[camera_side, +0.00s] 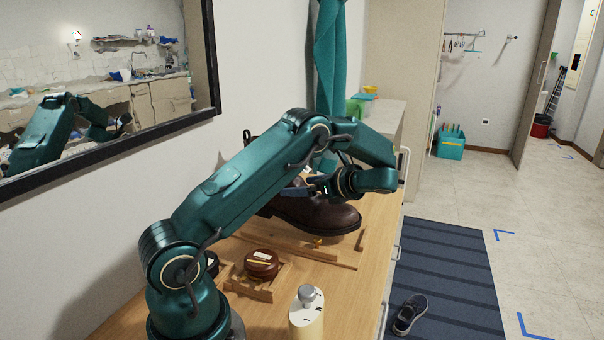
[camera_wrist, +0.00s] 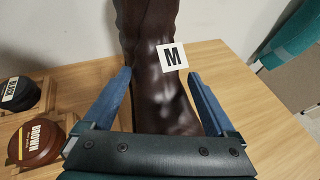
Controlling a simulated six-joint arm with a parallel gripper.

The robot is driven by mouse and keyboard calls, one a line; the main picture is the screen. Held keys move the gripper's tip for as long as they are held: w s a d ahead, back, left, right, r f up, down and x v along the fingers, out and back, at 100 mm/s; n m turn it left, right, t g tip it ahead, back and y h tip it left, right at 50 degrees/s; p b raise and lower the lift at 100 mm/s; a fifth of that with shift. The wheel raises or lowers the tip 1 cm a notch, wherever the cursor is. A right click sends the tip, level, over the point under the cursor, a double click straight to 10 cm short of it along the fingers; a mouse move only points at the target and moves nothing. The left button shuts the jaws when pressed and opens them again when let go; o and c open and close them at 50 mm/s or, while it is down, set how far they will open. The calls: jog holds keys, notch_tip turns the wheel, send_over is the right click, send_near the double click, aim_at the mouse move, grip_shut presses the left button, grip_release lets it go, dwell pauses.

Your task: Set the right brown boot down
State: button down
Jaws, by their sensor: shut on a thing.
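The brown boot (camera_side: 325,214) is on the right part of the wooden counter, its toe pointing right in the side view. In the wrist view its dark leather shaft (camera_wrist: 150,35) carries a white label with an M (camera_wrist: 172,56). My gripper (camera_side: 318,186) is at the boot, with one blue finger on each side of it in the wrist view (camera_wrist: 161,75), shut on it. The sole looks low over the counter (camera_side: 345,306), beside thin wooden strips; I cannot tell whether it touches. My arm hides part of the shaft.
A brown polish tin (camera_side: 262,263) and a black one (camera_wrist: 20,94) sit in a wooden holder left of the boot. A pale bottle (camera_side: 306,315) stands in front. A teal cloth (camera_side: 330,55) hangs behind the boot. A framed mirror (camera_side: 214,60) is on the wall.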

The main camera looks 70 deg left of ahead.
notch_tip(320, 180, up, 6)
jog(key=shift+r, duration=0.1)
jog(key=w+d+r+m+t+y, duration=0.1)
jog(key=w+d+r+m+t, duration=0.2)
jog(key=d+r+m+t, duration=0.55)
jog(key=s+d+r+m+t+h, duration=0.1)
jog(key=s+d+m+t+h, duration=0.1)
jog(key=d+m+t+h, duration=1.1)
jog(key=n+g+y, duration=1.2)
jog(key=n+g, duration=1)
send_over(303, 185)
jog(key=shift+m+t, duration=0.25)
notch_tip(303, 185, down, 8)
jog(key=shift+w+d+f, duration=0.1)
jog(key=shift+w+d, duration=0.05)
jog(key=shift+f, duration=0.15)
